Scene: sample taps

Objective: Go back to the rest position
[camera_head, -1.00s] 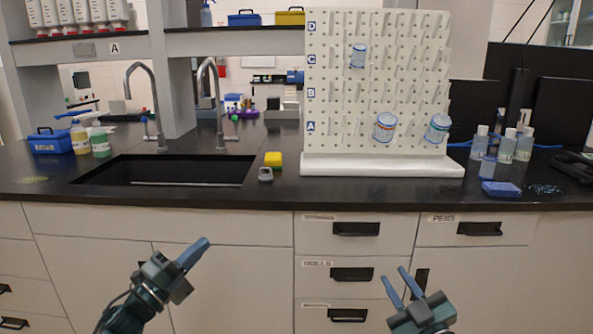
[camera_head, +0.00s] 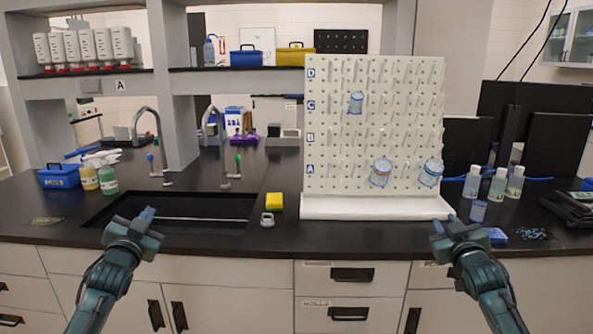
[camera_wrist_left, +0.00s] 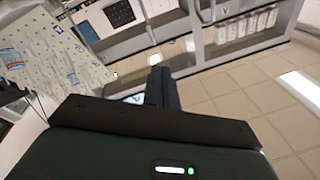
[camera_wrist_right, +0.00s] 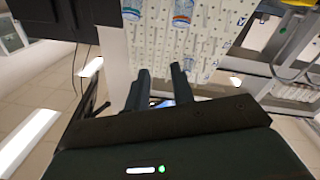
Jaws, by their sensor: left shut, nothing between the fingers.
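My left gripper (camera_head: 147,215) is raised in front of the sink at the left, empty. Its fingers lie together in the left wrist view (camera_wrist_left: 160,85). My right gripper (camera_head: 440,226) is in front of the right end of the pegboard's base. Its two fingers stand apart with nothing between them in the right wrist view (camera_wrist_right: 160,85). Both arms reach up from the bottom of the head view, wide apart.
The black counter (camera_head: 350,236) carries the sink (camera_head: 170,215), a yellow sponge (camera_head: 276,201), the white pegboard (camera_head: 340,135) with 3 clear vessels on its pegs, and several bottles (camera_head: 497,184) at right. Drawers (camera_head: 330,275) are below. The space between my arms is clear.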

